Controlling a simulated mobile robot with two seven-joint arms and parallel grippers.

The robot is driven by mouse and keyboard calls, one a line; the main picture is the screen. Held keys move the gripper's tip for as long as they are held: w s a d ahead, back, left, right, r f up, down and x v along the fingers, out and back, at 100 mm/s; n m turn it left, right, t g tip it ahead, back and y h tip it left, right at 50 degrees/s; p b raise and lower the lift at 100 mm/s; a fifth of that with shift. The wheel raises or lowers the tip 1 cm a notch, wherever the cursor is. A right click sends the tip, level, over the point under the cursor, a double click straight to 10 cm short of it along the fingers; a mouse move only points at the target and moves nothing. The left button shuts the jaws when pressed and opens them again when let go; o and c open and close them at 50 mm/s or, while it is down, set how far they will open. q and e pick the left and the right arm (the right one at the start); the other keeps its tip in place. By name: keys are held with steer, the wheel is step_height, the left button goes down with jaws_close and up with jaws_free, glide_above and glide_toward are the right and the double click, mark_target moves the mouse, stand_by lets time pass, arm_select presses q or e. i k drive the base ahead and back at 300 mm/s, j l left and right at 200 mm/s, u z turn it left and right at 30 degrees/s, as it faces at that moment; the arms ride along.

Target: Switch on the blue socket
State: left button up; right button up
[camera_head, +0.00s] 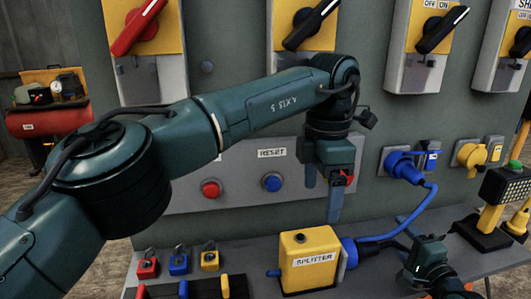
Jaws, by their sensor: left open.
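The switch's position is too small to tell. A blue cable (425,208) runs from the socket down to the yellow splitter box (308,262) on the ledge. My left gripper (335,205) points down in front of the panel, left of the blue socket and apart from it. It is open, with nothing seen between its fingers. My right gripper (408,225) is low at the right, near the cable; its jaws are unclear.
A yellow socket (470,155) is right of the blue one. A red button (211,188) and a blue button (272,182) are left of my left gripper. Rotary switches hang above.

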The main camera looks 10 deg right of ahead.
mark_target(430, 162)
steer(key=k+l, duration=0.1)
steer(key=k, duration=0.9)
